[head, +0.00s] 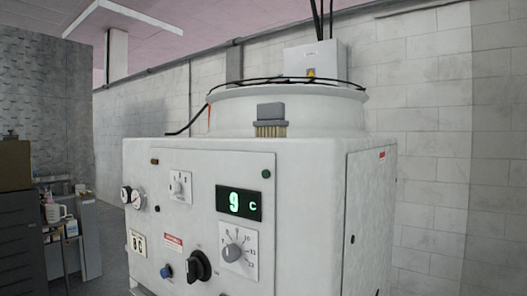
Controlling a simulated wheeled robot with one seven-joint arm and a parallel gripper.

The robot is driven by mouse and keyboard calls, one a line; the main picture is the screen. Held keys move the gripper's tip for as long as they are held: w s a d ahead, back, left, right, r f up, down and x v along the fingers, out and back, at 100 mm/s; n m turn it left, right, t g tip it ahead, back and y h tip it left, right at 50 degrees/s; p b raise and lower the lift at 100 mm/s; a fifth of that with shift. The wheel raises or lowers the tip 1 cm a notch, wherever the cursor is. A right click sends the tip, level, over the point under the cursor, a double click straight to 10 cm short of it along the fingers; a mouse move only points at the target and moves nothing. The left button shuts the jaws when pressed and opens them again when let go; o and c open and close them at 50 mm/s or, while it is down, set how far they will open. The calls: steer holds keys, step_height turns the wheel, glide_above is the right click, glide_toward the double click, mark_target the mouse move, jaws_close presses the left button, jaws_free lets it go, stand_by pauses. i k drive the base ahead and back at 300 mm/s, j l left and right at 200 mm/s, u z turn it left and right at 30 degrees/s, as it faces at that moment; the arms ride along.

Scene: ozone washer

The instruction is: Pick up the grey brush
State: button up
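The grey brush (270,113) shows in the head view near the upper middle. It has a grey block-like top and tan bristles pointing down. It is upright on the top of the white washer machine (211,230), near the front edge, in front of the round white drum-like collar (327,107). My gripper is not in view.
The machine's front carries a green digital display, dials, knobs and gauges. A dark cable (186,127) loops over the collar, and a white box (314,60) stands behind it. A cabinet and shelf with small items (59,212) stand at the left. A white block wall (432,160) is behind.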

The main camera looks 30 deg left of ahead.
mark_target(271, 123)
steer(key=k+j, duration=0.1)
steer(key=j, duration=0.3)
steer(key=k+j, duration=0.1)
steer(key=j, duration=0.3)
steer(key=k+j, duration=0.1)
steer(key=j, duration=0.65)
steer(key=k, duration=0.05)
